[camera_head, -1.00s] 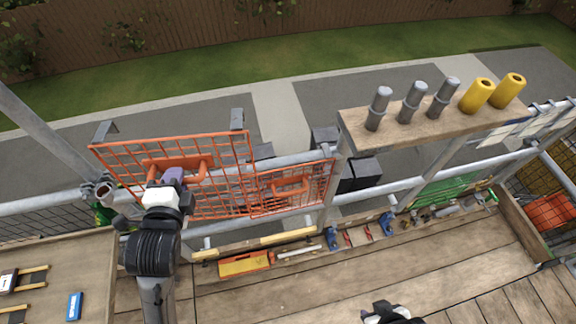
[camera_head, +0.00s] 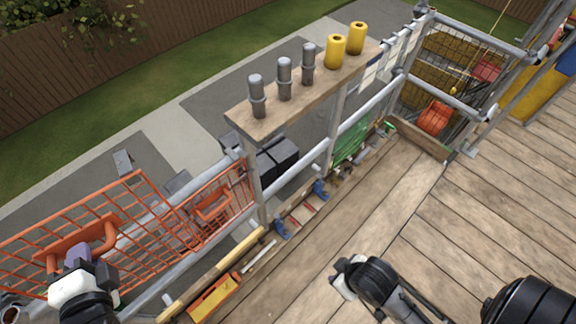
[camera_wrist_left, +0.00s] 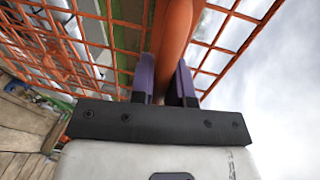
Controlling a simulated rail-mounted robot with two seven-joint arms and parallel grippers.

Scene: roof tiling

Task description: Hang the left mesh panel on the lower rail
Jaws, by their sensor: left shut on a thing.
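The left mesh panel (camera_head: 140,195) is an orange wire grid at the left of the head view, its left part cut off. A grey hook (camera_head: 122,162) stands up at its top edge. My left gripper (camera_head: 77,256) is shut on the panel's orange handle. In the left wrist view, the handle (camera_wrist_left: 175,30) passes between the purple fingers. The grey lower rail (camera_head: 185,268) runs diagonally below the panel; contact between them cannot be told. My right gripper (camera_head: 345,277) is over the deck at the lower middle, away from the panel; its fingers are unclear.
A second orange mesh panel (camera_head: 238,190) is right of the held one, close to or overlapping it. A yellow tool (camera_head: 215,298) and clamps lie along the deck edge. The plank deck (camera_head: 440,220) is mostly clear.

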